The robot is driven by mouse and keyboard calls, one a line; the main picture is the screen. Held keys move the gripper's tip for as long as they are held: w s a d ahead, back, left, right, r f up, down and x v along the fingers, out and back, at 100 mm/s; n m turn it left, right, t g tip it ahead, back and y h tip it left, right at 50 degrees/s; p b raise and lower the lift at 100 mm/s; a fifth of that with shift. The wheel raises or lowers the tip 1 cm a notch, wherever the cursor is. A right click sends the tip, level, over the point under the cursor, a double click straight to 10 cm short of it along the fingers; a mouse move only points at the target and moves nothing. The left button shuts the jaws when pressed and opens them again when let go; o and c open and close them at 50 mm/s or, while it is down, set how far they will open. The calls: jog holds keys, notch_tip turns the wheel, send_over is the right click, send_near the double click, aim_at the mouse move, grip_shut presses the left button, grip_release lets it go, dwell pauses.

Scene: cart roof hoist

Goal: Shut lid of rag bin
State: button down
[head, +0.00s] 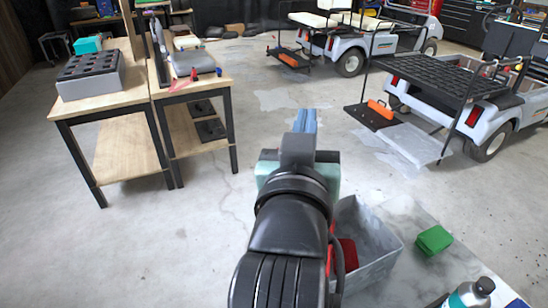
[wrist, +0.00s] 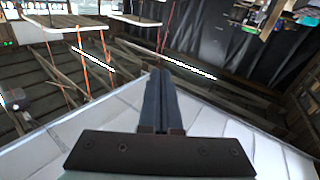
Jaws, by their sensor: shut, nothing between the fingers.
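A grey open-topped bin (head: 376,268), probably the rag bin, stands on a marble-patterned counter at the lower middle of the head view. Something red (head: 347,252), perhaps a rag, lies in it. My arm hides its left part, and I cannot make out a lid. My gripper (head: 306,120) reaches forward beyond the bin, over the floor as seen in the head view. In the wrist view my gripper (wrist: 160,78) has its two dark fingers together, with nothing held. A pale panelled surface lies behind the fingers there; I cannot tell what it is.
A green block (head: 434,240) and a bottle (head: 468,295) stand on the counter (head: 408,212) right of the bin. Wooden workbenches (head: 122,160) stand at the left. Carts (head: 470,105) are parked at the upper right.

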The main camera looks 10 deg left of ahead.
jog(key=s+a+f+n+g+h+p, duration=0.1)
jog(key=s+f+n+g+h+p, duration=0.15)
jog(key=f, duration=0.35)
jog(key=s+a+f+n+g+h+p, duration=0.1)
jog(key=a+f+n+h+p, duration=0.15)
jog(key=f, duration=0.35)
jog(key=s+a+f+n+t+y, duration=0.1)
jog(key=s+a+f+n+t, duration=0.3)
jog(key=s+a+n, duration=0.5)
jog(key=w+d+n+p, duration=0.1)
jog(key=w+d+p, duration=0.4)
jog(key=w+d, duration=0.3)
jog(key=w, duration=0.4)
jog(key=shift+r+n+g, duration=0.2)
jog(key=shift+n+g, duration=0.1)
jog(key=shift+g, duration=0.05)
jog(key=shift+w+d, duration=0.1)
jog(key=shift+w+r, duration=0.1)
